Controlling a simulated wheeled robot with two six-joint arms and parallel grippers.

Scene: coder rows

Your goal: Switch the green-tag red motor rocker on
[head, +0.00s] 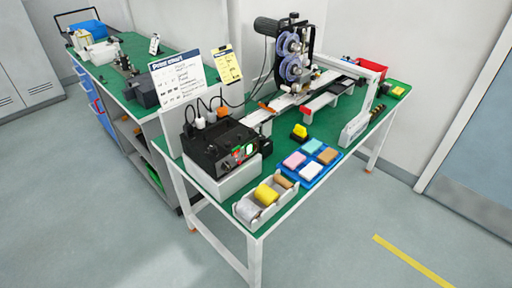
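A black control box (213,148) stands on a pale block at the left front of the green-topped table, with cables rising from its back. On its front face is a small patch of red and green (239,153), with another green spot beside it to the right. They are too small to tell which is the motor rocker, which is its tag, or which way the rocker is set. Neither of my grippers is in view.
The green-topped table (226,187) also holds a tray of spools (245,212), a blue tray (325,175) of coloured pads, a yellow-and-black item (299,132) and a coder machine (291,70). Sign cards (184,80) stand behind the box. The floor before the table is clear.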

